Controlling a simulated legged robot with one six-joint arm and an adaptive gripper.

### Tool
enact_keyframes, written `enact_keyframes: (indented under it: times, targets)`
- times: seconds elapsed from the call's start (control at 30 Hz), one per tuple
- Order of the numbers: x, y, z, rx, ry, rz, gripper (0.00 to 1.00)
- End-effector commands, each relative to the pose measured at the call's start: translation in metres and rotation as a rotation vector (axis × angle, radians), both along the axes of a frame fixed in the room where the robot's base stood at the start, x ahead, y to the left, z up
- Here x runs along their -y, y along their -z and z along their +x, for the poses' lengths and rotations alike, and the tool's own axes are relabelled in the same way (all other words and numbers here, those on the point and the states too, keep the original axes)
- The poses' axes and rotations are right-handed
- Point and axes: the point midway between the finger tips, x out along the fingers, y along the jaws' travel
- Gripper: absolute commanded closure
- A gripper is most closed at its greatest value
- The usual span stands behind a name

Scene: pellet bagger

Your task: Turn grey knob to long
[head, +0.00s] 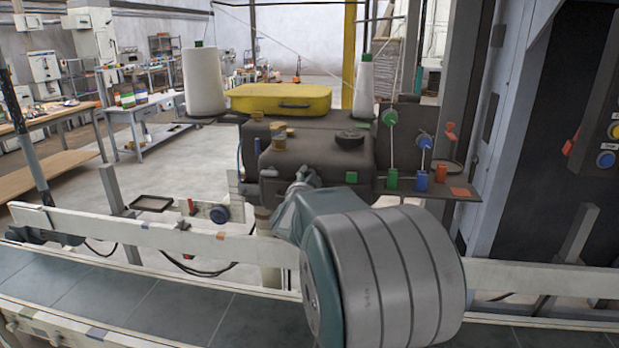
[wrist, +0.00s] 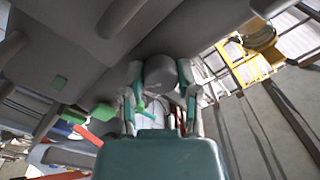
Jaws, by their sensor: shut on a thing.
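In the wrist view the grey knob (wrist: 160,71) sits on the underside or face of the dark grey machine body, between the two fingers of my gripper (wrist: 160,83). The fingers are closed on the knob from both sides. The knob's markings and its pointer direction cannot be read. In the head view my gripper (head: 302,182) reaches the lower left front of the dark machine (head: 318,158), and my own arm hides much of it. The knob cannot be made out there.
A black round knob (head: 350,138) sits on top of the machine. White thread cones (head: 204,82) and a yellow case (head: 280,99) stand behind it. A conveyor (head: 150,300) with a pale rail (head: 140,238) runs across the front. A dark cabinet (head: 540,150) stands right.

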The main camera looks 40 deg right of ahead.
Motion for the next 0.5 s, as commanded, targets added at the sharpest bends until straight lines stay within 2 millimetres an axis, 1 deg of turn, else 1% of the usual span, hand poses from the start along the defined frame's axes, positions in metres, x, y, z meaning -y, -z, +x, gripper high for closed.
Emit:
enact_keyframes:
  times: [0.2,0.23,0.27,0.3,0.5]
  targets:
    - [-0.0010,0.0018,0.0014,-0.005,-0.004,0.002,1.00]
    - [-0.0010,0.0018,0.0014,-0.005,-0.004,0.002,0.54]
    - [-0.0010,0.0018,0.0014,-0.005,-0.004,0.002,0.40]
    - [-0.0010,0.0016,0.0013,-0.004,-0.003,0.001,0.24]
    - [-0.0004,0.0013,0.0005,-0.003,-0.001,0.001,0.24]
